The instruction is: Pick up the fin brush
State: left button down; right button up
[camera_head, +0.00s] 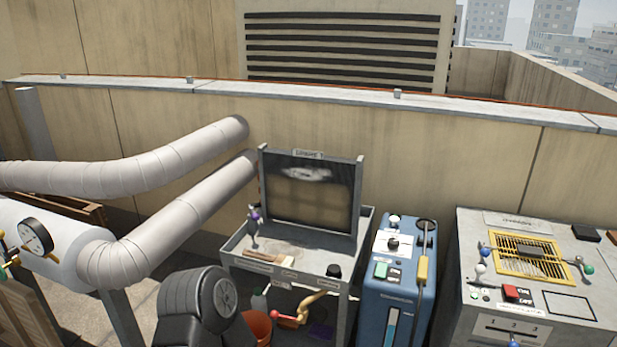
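What looks like the fin brush (268,258), a flat tan and pale strip, lies on the top tray of a grey metal cart (290,272), near its front left edge. Its bristles are too small to make out. Neither of my grippers shows in the head view. A dark rounded part, which seems to be one of my arm links, stands in front of the cart at the lower left.
A framed dark panel (312,190) stands on the cart, with a small dark knob-like item (333,270) at front right. Right are a blue machine (397,285) and a grey control box (540,285). Pale ducts (180,215) run at left. An orange bucket (258,326) sits below.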

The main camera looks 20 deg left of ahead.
aim_at(282, 260)
jog(key=i+j+z, duration=0.1)
jog(key=i+j, duration=0.3)
jog(key=i+j+z, duration=0.1)
jog(key=i+j, duration=0.3)
jog(key=j, duration=0.2)
